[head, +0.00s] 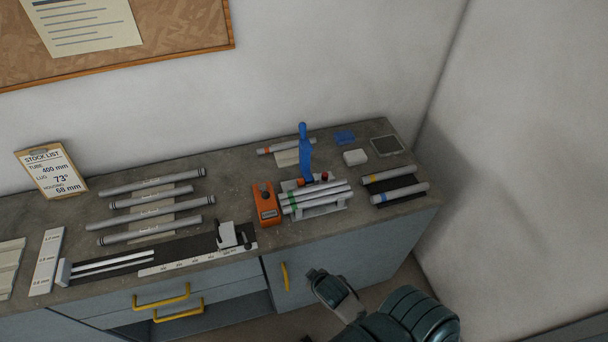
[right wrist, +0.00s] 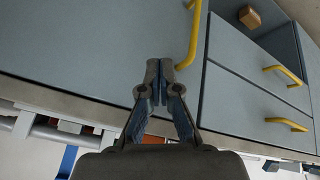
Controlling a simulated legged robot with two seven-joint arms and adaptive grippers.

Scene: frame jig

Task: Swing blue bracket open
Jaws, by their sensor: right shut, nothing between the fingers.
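The blue bracket (head: 304,152) stands upright at the back of the small frame jig (head: 325,211) on the bench. Several grey tubes (head: 316,198) with coloured bands lie in the jig, in front of the bracket. A blue strip (right wrist: 68,161) at the lower left of the right wrist view may be the same bracket. My right gripper (right wrist: 159,82) is shut and empty, in front of the cabinet face. In the head view my right arm (head: 400,318) is low, in front of the bench and apart from the jig. My left gripper is not in view.
An orange device (head: 266,204) stands just left of the jig. Two banded tubes (head: 395,184) lie to its right, and tubes on a rack (head: 152,206) lie left. A yellow cabinet handle (right wrist: 191,38) is close to my right gripper. Wall stands behind and right.

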